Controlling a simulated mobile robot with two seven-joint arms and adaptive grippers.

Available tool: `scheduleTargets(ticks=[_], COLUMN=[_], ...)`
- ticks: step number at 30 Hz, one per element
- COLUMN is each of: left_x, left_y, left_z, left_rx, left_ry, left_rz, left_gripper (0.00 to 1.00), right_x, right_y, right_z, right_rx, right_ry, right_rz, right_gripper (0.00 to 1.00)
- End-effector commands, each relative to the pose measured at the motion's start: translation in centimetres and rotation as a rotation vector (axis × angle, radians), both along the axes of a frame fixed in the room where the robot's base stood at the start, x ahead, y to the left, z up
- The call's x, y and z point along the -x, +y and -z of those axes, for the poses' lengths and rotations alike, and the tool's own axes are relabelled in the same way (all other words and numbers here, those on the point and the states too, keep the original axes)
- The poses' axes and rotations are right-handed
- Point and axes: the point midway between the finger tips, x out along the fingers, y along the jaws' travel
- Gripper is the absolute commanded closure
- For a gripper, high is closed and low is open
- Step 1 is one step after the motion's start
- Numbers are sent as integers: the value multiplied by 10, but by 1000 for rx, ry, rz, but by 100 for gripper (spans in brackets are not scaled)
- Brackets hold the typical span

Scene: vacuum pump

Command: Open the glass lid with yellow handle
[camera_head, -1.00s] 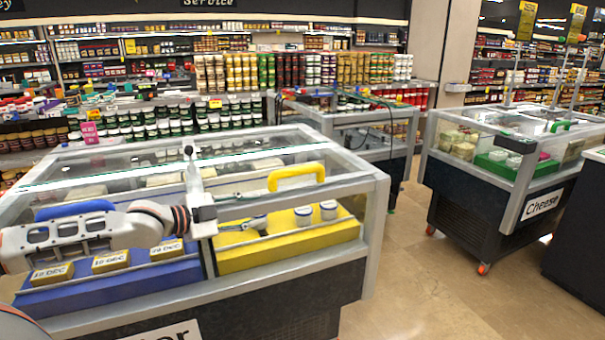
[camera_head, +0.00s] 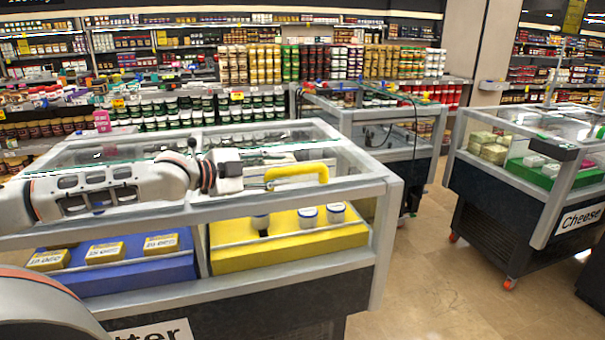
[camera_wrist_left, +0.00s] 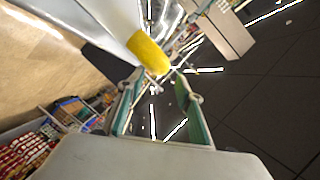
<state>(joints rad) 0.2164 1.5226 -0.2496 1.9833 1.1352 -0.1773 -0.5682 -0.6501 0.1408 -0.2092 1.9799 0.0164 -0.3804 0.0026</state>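The yellow handle (camera_head: 298,170) stands on the glass lid at the right part of the near display case (camera_head: 388,225), and the lid looks closed. The clear glass is hard to make out. My left gripper (camera_head: 264,184) is at the left end of the handle, its arm stretched over the case from the left. In the left wrist view, the two green-lined fingers (camera_wrist_left: 160,88) are apart, with the yellow handle (camera_wrist_left: 148,53) just beyond their tips. I see nothing held between them. I cannot tell whether a finger touches the handle. My right gripper is not in view.
Under the glass are a yellow tray (camera_head: 290,245) with white-lidded jars and a blue tray (camera_head: 150,277) with labelled packs. A cheese case (camera_head: 515,205) stands to the right, another case (camera_head: 375,130) behind. Open floor (camera_head: 440,270) lies between the cases.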

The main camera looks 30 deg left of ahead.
Motion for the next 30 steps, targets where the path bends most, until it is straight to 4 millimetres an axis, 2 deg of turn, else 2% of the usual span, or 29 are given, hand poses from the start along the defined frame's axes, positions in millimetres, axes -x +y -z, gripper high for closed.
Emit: scheduleTargets(ticks=[1,3,8,10,13,24,30], left_x=[-4,-9,-17,-21,-28,-56,-62], left_y=[-1,-3,-9,-10,-12,-24,-27], left_z=[9,12,19,13,11,18,19], left_rx=[2,3,1,5,5,2,-1], left_ry=[5,7,17,8,4,6,8], left_rz=[-1,0,10,8,7,10,10], left_gripper=[64,64,64,64,64,64,64], right_x=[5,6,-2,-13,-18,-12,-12], right_y=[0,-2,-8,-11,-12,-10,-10], right_z=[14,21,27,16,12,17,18], right_rx=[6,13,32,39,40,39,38], right_ry=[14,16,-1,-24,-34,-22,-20], right_rz=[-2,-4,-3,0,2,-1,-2], right_gripper=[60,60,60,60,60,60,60])
